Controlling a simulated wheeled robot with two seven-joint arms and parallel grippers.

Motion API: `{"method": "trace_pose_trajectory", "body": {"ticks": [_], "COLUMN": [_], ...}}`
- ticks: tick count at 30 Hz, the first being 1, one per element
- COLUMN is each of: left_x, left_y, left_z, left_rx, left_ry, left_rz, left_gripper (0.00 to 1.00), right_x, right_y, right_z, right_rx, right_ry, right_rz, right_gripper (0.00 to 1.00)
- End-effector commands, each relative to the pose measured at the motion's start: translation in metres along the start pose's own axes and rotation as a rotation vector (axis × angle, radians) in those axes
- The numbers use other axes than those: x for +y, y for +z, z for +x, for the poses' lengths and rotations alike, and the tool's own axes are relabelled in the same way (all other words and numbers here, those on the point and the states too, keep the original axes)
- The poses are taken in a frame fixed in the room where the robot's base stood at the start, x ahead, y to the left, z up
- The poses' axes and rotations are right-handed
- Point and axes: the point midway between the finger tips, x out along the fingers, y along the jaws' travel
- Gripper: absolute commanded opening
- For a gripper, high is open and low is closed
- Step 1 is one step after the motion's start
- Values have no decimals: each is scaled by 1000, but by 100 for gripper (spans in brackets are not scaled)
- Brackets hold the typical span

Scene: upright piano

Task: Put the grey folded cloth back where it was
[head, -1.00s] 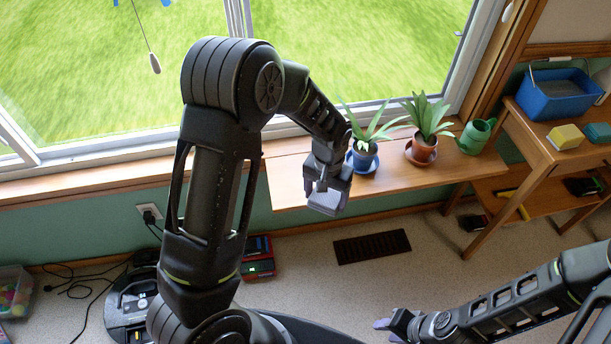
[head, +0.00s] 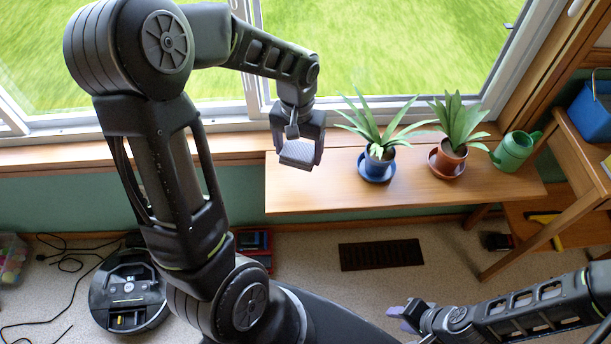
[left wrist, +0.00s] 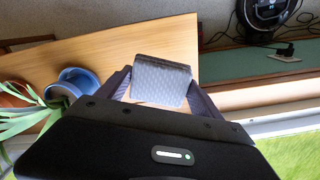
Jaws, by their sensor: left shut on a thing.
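The grey folded cloth (head: 298,152) is held between the fingers of my left gripper (head: 301,150), over the left part of the wooden shelf (head: 310,192) under the window. In the left wrist view, the cloth (left wrist: 161,80) lies between the two dark fingers of my left gripper (left wrist: 158,88), with the shelf (left wrist: 110,65) behind it. I cannot tell whether the cloth touches the shelf. My right gripper (head: 412,315) is low at the bottom right, far from the cloth, and its finger opening is unclear.
A plant in a blue pot (head: 377,163) stands right of the cloth, then a plant in a terracotta pot (head: 449,158) and a green watering can (head: 514,150). The shelf's left end looks clear. The window (head: 390,50) is behind. A robot vacuum (head: 130,290) is on the floor.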

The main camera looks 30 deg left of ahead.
Motion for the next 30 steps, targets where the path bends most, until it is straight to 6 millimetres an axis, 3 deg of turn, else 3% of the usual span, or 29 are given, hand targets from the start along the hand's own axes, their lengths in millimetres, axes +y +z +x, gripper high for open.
{"method": "trace_pose_trajectory", "body": {"ticks": [7,16,26,30], "left_x": [0,0,0,0], "left_y": [0,0,-1,0], "left_z": [9,59,63,74], "left_rx": [-1,-2,1,-2], "left_ry": [0,0,0,0], "left_rz": [1,1,1,1], "left_gripper": [38,38,38,38], "right_x": [0,2,2,3], "right_y": [0,0,0,0], "right_z": [1,6,6,8], "right_rx": [1,1,1,1], "right_ry": [0,0,0,0], "right_rz": [0,0,0,0], "right_gripper": [36,36,36,36]}}
